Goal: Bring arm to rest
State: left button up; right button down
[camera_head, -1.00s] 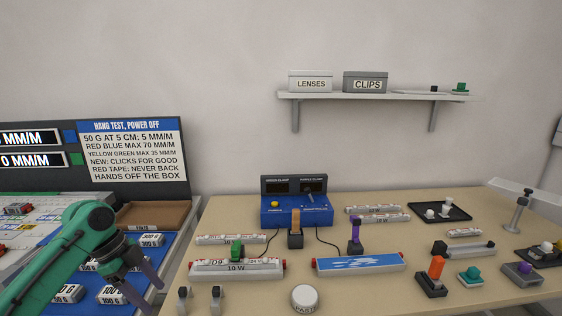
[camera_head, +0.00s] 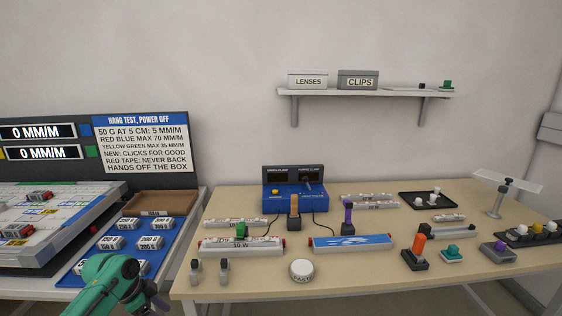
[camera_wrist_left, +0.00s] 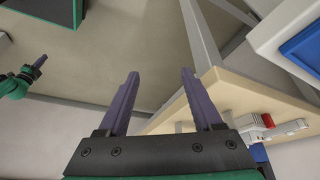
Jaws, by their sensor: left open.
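My left arm is green and comes in at the lower left of the head view. Its gripper (camera_head: 152,303) is at the bottom edge, in front of the blue weight tray and left of the tan table, mostly cut off or hidden. In the left wrist view the two purple fingers of my left gripper (camera_wrist_left: 159,88) stand well apart with nothing between them. Beyond them are the floor and the table's edge. In the left wrist view another green arm with a dark gripper (camera_wrist_left: 40,62) shows at the left edge; its finger state is too small to tell.
The tan table (camera_head: 440,280) lies to the right, with light boxes, clamps and a round white button (camera_head: 302,270) on it. The blue tray (camera_head: 178,232) holds several weights. A grey test box (camera_head: 50,255) stands left. A wall shelf (camera_head: 370,92) holds two boxes.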

pick_arm(q)
jog(key=s+a+f+n+y, duration=0.15)
jog(key=s+f+n, duration=0.4)
jog(key=f, duration=0.85)
jog(key=s+a+f+n+y, duration=0.1)
jog(key=s+f+n+y, duration=0.1)
jog(key=s+f, duration=0.9)
jog(key=s+d+f, duration=0.2)
jog(key=s+f, duration=0.3)
jog(key=s, duration=0.3)
jog(key=s+d+f+n, duration=0.1)
jog(key=s+d+f, duration=0.2)
jog(key=s, duration=0.6)
jog(key=s+d+f+g, duration=0.1)
jog(key=s+d+f, duration=0.1)
jog(key=s+f, duration=0.6)
jog(key=shift+s+d+n+y, duration=0.2)
jog(key=shift+s+n+y, duration=0.15)
jog(key=shift+s, duration=0.2)
